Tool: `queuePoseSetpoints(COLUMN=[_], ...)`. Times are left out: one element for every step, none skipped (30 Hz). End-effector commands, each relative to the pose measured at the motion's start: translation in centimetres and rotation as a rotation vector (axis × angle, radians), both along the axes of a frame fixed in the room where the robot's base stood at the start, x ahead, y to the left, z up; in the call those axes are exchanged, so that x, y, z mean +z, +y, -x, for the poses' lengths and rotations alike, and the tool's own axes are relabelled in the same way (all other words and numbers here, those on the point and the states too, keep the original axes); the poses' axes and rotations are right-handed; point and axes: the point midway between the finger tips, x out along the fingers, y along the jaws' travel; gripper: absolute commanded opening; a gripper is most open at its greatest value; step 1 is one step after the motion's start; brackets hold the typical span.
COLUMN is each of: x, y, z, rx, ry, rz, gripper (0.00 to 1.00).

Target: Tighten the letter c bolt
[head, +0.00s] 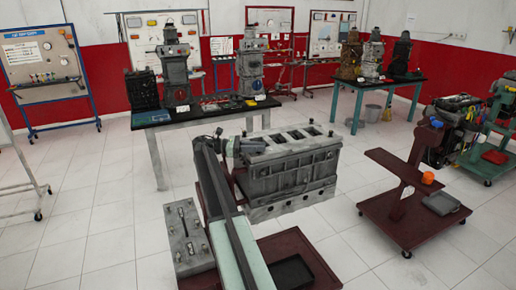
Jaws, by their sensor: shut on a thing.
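A grey engine block (292,182) with a row of square openings along its top stands in the middle of the head view. Small dark spots show along its upper edges, but I cannot make out a bolt marked with the letter c. My arm reaches up from the bottom of the picture. My gripper (238,146) is at the block's upper left corner, close to it; I cannot tell whether they touch. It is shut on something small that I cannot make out. The fingers are too small to see clearly, and my arm hides part of the block's left end.
A grey slotted plate (188,238) lies left of my arm. A dark red stand (318,262) with a black tray (291,273) is below the block. A red cart (405,212) stands right. Two tables (205,116) (392,82) with engines are behind. White floor between is clear.

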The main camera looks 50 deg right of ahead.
Motion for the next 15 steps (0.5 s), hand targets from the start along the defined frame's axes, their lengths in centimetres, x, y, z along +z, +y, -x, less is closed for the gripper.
queuePoseSetpoints(x=[-0.03,-0.03,-0.03,-0.03,-0.03,-0.03,-0.03,-0.03,-0.04,-0.04,-0.04,-0.04,-0.04,-0.04,-0.04], y=[-0.15,-0.13,-0.12,-0.13,-0.13,-0.12,-0.11,-0.11,-0.09,-0.09,-0.09,-0.08,-0.08,-0.08,-0.08], z=[-0.16,-0.14,-0.1,-0.08,-0.07,-0.03,-0.01,0.01,0.04,0.05,0.07,0.09,0.09,0.1,0.1], rx=[-0.014,-0.023,-0.033,-0.039,-0.044,-0.05,-0.053,-0.056,-0.06,-0.061,-0.062,-0.063,-0.063,-0.063,-0.063], ry=[-0.001,-0.001,-0.001,-0.001,-0.001,-0.001,-0.001,-0.001,-0.001,-0.001,-0.001,-0.001,-0.001,-0.001,-0.001], rz=[-0.001,-0.001,-0.001,-0.001,-0.001,-0.001,-0.001,-0.001,-0.001,-0.001,-0.001,-0.001,-0.001,-0.001,-0.001], gripper=[0.0,0.0,0.0,0.0,0.0,0.0,0.0,0.0,0.0,0.0,0.0,0.0,0.0,0.0,0.0])
